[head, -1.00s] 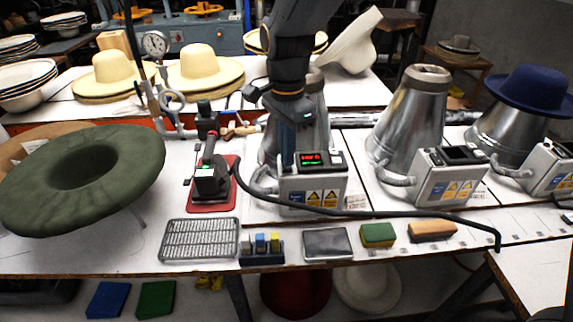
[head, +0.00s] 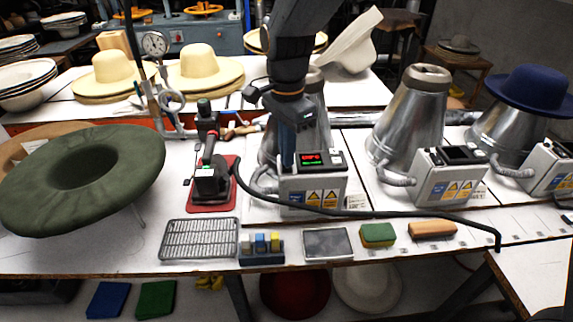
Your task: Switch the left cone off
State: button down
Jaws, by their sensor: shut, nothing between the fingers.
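The left cone (head: 322,118) is a silver metal cone, mostly hidden behind my arm. Its control box (head: 313,180) stands in front of it, with a small lit display (head: 310,158) showing red digits over green ones and a light button at the display's right. My gripper (head: 288,162) is shut and empty, pointing down at the left end of the box's top, left of the display. Its tips are close to the box; I cannot tell whether they touch it.
The middle cone (head: 412,112) and its box (head: 450,178), display dark, stand to the right. A blue hat (head: 535,88) sits on the right cone. A steam iron (head: 210,180) on a red pad stands left, and a black hose (head: 370,212) crosses in front of the box.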

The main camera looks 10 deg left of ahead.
jog(key=shift+f, duration=0.75)
jog(key=shift+r, duration=0.1)
dwell(0.3)
notch_tip(320, 180, up, 7)
jog(key=p, duration=0.6)
jog(key=shift+d, duration=0.1)
dwell(0.5)
jog(key=shift+n, duration=0.9)
jog(key=d, duration=0.2)
jog(key=d+f+b, duration=0.1)
jog(key=d, duration=0.2)
jog(key=d+f, duration=0.1)
jog(key=d, duration=0.2)
jog(key=shift+f+b, duration=0.15)
jog(key=shift+b, duration=0.2)
jog(key=s+d+f+n+b, duration=0.2)
jog(key=s+d+f+n, duration=0.1)
jog(key=d, duration=0.7)
jog(key=s+d+f+n+t+b, duration=0.1)
jog(key=s+d+f+n, duration=0.3)
jog(key=d, duration=0.6)
jog(key=shift+s+b, duration=0.5)
jog(key=shift+s, duration=0.6)
